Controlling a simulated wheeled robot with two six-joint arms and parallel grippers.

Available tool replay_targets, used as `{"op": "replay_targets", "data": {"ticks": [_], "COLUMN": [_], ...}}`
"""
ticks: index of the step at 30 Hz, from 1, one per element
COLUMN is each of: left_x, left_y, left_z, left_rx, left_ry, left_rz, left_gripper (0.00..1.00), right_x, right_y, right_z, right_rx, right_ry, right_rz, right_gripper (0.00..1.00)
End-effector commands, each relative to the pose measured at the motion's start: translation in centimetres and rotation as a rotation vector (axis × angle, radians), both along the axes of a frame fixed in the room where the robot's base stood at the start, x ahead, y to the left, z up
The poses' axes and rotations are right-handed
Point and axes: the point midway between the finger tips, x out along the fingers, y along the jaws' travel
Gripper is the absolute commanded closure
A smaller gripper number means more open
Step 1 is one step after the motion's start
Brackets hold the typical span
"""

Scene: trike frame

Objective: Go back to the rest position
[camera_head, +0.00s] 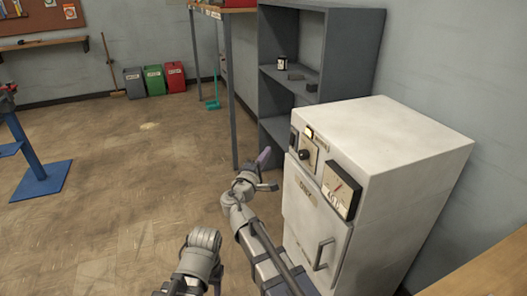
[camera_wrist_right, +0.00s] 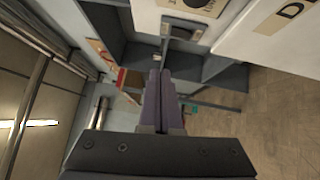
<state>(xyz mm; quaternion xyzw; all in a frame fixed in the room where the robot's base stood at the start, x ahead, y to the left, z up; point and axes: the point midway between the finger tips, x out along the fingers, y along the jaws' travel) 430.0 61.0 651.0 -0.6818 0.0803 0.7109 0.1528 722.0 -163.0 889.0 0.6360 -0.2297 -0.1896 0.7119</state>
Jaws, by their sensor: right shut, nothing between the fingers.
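My right gripper (camera_head: 265,156) is in front of the white oven's left side in the head view, with its purple-grey fingers pointing up and away. In the right wrist view the two fingers (camera_wrist_right: 160,78) lie together, shut and empty. A part of my left arm shows at the bottom of the head view, but its gripper fingers do not show. The white oven (camera_head: 400,145) has a shut door with a handle, a knob and a dial gauge. My right gripper looks close to its front; I cannot tell the gap.
A grey shelf unit (camera_head: 345,50) with small items stands behind the oven. A tall table (camera_head: 229,90) is left of it. Three bins (camera_head: 154,80) line the far wall. A blue stand (camera_head: 40,175) is at the left. The floor (camera_head: 120,180) between is clear.

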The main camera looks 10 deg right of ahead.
Motion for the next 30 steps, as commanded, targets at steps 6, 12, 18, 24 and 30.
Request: {"op": "replay_targets", "data": {"ticks": [6, 12, 18, 24, 30], "left_x": [0.0, 0.0, 0.0, 0.0, 0.0], "left_y": [0.0, 0.0, 0.0, 0.0, 0.0], "left_z": [0.0, 0.7, 6.3, 13.0, 18.9], "left_rx": [0.0, 0.0, 0.0, 0.0, 0.0], "left_ry": [0.0, 0.0, 0.0, 0.0, 0.0], "left_rz": [0.0, 0.0, 0.0, 0.0, 0.001], "left_gripper": [0.47, 0.47, 0.47, 0.47, 0.47], "right_x": [-0.1, -0.5, -4.5, -11.8, -20.3], "right_y": [0.0, -0.2, -2.0, -1.1, 3.6], "right_z": [0.0, 0.3, 0.8, -1.2, -2.0], "right_rx": [0.0, 0.023, 0.296, 0.692, 1.019], "right_ry": [0.0, 0.005, 0.086, 0.293, 0.58], "right_rz": [-0.001, -0.01, -0.135, -0.328, -0.492], "right_gripper": [1.0, 1.0, 1.0, 1.0, 1.0]}}
